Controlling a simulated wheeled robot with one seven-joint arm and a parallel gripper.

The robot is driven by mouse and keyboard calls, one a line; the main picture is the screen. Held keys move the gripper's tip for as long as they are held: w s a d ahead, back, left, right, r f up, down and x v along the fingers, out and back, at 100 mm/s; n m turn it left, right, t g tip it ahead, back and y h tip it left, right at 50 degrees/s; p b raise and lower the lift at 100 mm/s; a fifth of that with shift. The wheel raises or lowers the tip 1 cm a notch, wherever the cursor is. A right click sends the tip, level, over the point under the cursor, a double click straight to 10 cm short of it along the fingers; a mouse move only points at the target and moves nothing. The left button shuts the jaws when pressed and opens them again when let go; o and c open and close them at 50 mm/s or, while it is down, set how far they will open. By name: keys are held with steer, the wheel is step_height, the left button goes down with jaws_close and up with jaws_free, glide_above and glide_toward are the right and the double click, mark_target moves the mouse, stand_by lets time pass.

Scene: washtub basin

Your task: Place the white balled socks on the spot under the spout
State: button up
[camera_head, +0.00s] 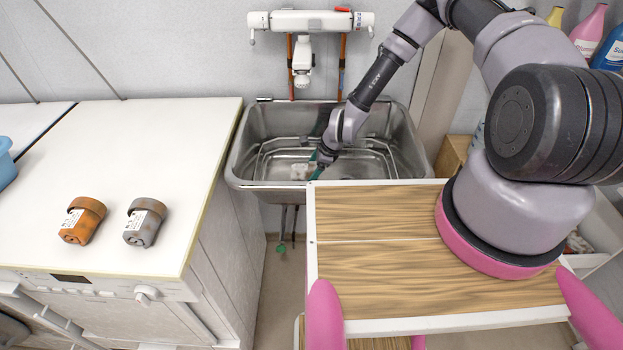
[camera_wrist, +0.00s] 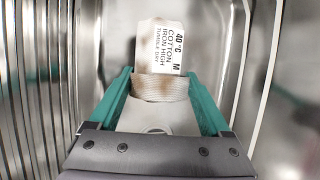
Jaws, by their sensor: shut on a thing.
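The white balled socks (camera_wrist: 160,50) fill the space between my fingers in the wrist view. They have brownish smudges, a ribbed cuff and a printed care label facing the camera. My gripper (camera_wrist: 160,84) has teal fingers and is shut on the socks near the cuff. In the head view my gripper (camera_head: 317,166) reaches down into the metal basin (camera_head: 240,165), and a small whitish patch beside it looks like the socks (camera_head: 300,172). I cannot tell whether the socks touch the basin floor. The white spout (camera_head: 302,62) hangs from the wall fixture above the basin's back edge.
A wire rack lines the basin (camera_head: 375,160). A white counter (camera_head: 150,130) at left bears an orange-brown item (camera_head: 82,220) and a grey item (camera_head: 145,222), both labelled. A wood-topped surface (camera_head: 375,255) lies in front of the basin. Bottles (camera_head: 590,28) stand at upper right.

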steer(key=shift+f, duration=2)
steer(key=o, duration=1.3)
steer(key=shift+f, duration=0.1)
steer(key=v, duration=1.2)
